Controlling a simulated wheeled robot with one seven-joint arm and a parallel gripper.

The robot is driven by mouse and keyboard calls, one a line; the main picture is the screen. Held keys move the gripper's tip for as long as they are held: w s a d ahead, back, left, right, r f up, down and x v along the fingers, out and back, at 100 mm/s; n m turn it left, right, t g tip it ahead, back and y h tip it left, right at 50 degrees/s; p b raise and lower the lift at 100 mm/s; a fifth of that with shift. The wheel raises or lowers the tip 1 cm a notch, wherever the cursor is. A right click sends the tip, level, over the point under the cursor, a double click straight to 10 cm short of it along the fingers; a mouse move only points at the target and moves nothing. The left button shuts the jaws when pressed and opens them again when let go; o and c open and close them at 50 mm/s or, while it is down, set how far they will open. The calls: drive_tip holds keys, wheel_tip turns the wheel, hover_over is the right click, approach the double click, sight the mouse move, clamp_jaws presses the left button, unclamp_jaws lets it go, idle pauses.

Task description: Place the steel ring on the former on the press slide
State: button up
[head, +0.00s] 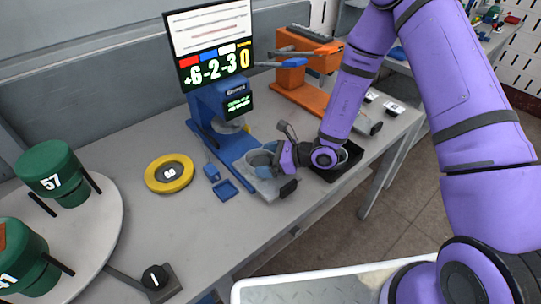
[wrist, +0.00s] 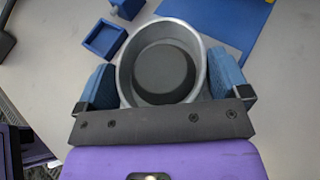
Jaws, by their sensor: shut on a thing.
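The steel ring (wrist: 126,62) is a wide grey ring, gripped across its outside between the blue pads of my gripper (wrist: 162,62). A dark round face shows inside the ring; I cannot tell whether it is the former's top or how deep it sits. In the head view my gripper (head: 266,163) is at the light grey press slide (head: 267,188), in front of the blue press (head: 211,108). The ring shows there only in part, and its lower edge is hidden, so contact with the slide is unclear.
A small blue tray (head: 227,189) and blue block (head: 211,172) lie left of the slide. A yellow dial (head: 152,174) lies further left, near a turntable (head: 100,231) with green cylinders. A black tray (head: 349,164) and an orange machine (head: 293,90) stand right.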

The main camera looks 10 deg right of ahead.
idle(0.3)
drive_tip(key=o, duration=0.6)
drive_tip(key=shift+f, duration=0.1)
drive_tip(key=shift+d+r, duration=0.25)
drive_tip(key=v, duration=1.1)
drive_tip(key=shift+s+d+r, duration=0.15)
drive_tip(key=shift+s+d, duration=0.05)
